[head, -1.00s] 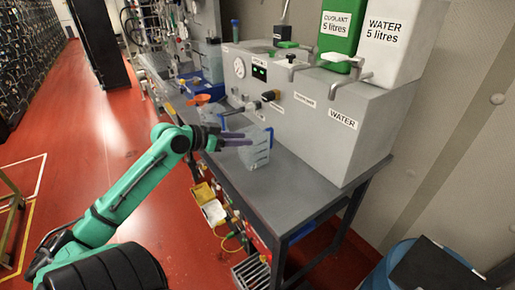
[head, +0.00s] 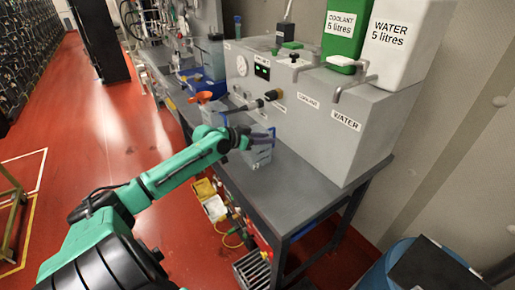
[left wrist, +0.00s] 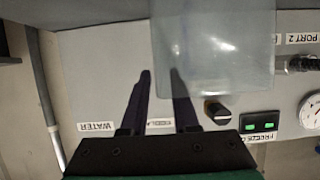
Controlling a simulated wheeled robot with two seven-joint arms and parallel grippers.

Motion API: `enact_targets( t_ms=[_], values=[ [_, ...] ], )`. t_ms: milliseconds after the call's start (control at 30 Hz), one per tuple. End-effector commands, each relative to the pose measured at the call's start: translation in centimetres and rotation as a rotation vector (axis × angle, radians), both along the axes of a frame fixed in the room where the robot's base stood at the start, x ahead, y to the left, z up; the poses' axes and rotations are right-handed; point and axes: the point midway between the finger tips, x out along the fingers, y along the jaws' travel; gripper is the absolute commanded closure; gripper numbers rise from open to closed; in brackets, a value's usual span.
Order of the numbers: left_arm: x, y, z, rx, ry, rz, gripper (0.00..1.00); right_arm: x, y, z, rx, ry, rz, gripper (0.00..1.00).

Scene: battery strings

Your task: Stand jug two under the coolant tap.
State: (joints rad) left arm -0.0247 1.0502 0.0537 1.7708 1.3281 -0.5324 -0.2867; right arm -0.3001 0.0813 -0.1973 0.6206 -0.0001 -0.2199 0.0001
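A clear, bluish jug (head: 259,158) stands on the grey bench in front of the coolant and water machine. A second clear jug (head: 211,112) stands further back to the left. I cannot read a number on either jug. My left gripper (head: 268,138) is at the upper part of the nearer jug, its fingers apart. In the left wrist view a clear jug (left wrist: 222,45) overlaps one finger of the left gripper (left wrist: 160,78); the other finger is clear of it. A firm grip does not show. The coolant tap (head: 299,72) is above the COOLANT label. My right gripper is out of view.
The water tap (head: 352,80) is to the right of the coolant tap. A black hose with a connector (head: 270,97) sticks out of the machine's front. An orange funnel (head: 203,97) and a blue bin (head: 207,88) stand further back. The bench's right front (head: 295,195) is clear.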

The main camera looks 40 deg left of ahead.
Motion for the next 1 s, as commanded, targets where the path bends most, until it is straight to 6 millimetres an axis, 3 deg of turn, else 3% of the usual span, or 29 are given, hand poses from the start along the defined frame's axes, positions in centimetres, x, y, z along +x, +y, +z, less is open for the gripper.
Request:
enact_targets(
  t_ms=[67,1000],
  values=[
    [-0.01,-0.02,-0.01,0.0,0.0,0.0,1.0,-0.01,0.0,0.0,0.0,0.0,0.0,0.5],
    [-0.07,-0.03,-0.13,-0.001,0.004,0.0,1.0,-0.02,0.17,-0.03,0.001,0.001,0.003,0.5]
  ],
)
